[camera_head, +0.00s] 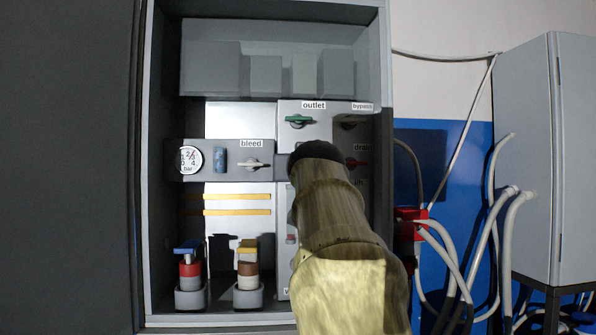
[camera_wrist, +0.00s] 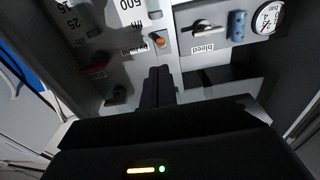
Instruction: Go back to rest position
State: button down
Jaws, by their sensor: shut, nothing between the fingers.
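My gripper (camera_wrist: 160,72) shows in the wrist view with its two dark fingers together, shut and empty. It points into the open grey cabinet, in front of the panel with the valves. The fingertips are a little below an orange-tipped knob (camera_wrist: 159,41) in the picture; I cannot tell whether they touch anything. In the head view my arm reaches up in front of the cabinet's right half and hides the gripper and part of the panel.
The cabinet (camera_head: 148,200) has side walls close by. Its panel carries a green outlet valve (camera_head: 299,120), a bleed valve (camera_head: 252,163), a gauge (camera_head: 190,159) and a red drain valve (camera_head: 358,163). Two small coloured units stand at the bottom left. Hoses (camera_head: 470,260) hang at right.

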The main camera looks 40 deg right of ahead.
jog(key=shift+w, duration=0.1)
dwell(0.3)
jog(key=w+a+f+n+g+y, duration=0.1)
jog(key=w+a+f+g+y, duration=0.3)
jog(key=f, duration=0.8)
jog(key=w+a+f+n+y, duration=0.1)
jog(key=a+f, duration=0.6)
jog(key=f, duration=0.6)
jog(key=w+a+f+n+g+y, duration=0.25)
jog(key=a+f, duration=0.25)
jog(key=f, duration=0.7)
jog(key=s+a+f+n+g+y, duration=0.1)
jog(key=s+a+f+g, duration=0.2)
jog(key=s+a+f, duration=0.55)
jog(key=s+a+f+n+g+y, duration=0.25)
jog(key=s+a+f, duration=0.25)
jog(key=s+f, duration=0.65)
notch_tip(320, 180, up, 14)
jog(key=w+m+p, duration=0.1)
jog(key=p, duration=1.6)
jog(key=shift+w+a+h, duration=0.25)
jog(key=shift+w+h, duration=0.05)
jog(key=shift+w, duration=0.05)
